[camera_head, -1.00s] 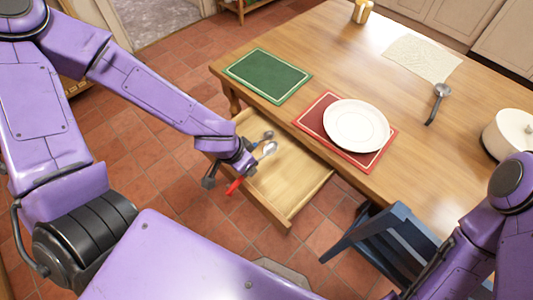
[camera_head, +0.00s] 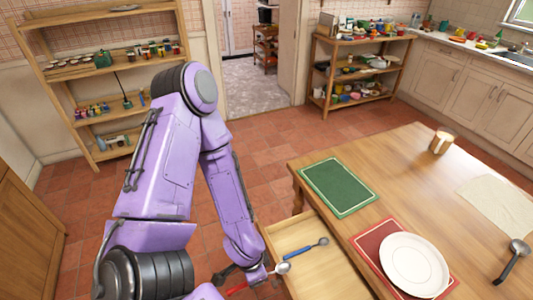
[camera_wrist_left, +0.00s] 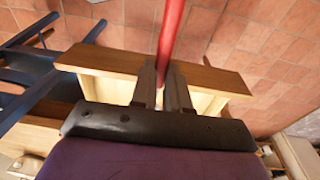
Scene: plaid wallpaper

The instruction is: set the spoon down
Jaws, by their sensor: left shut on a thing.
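My left gripper (camera_head: 256,279) is shut on the red handle (camera_head: 237,289) of a spoon, whose silver bowl (camera_head: 283,268) points right toward the open drawer (camera_head: 338,277). In the left wrist view the red handle (camera_wrist_left: 171,30) runs up from between the fingers (camera_wrist_left: 163,84), with the drawer's wooden edge (camera_wrist_left: 215,79) below. A second spoon with a blue handle (camera_head: 298,252) lies in the drawer. The gap between the held spoon and the drawer is hard to judge. My right gripper is not in view.
The wooden table (camera_head: 408,172) carries a green placemat (camera_head: 339,187), a red placemat (camera_head: 370,245) with a white plate (camera_head: 414,264), a ladle (camera_head: 516,250), a mug (camera_head: 442,141) and a pale cloth (camera_head: 500,205). Shelves (camera_head: 352,72) stand behind. Bare table lies between the placemats and cloth.

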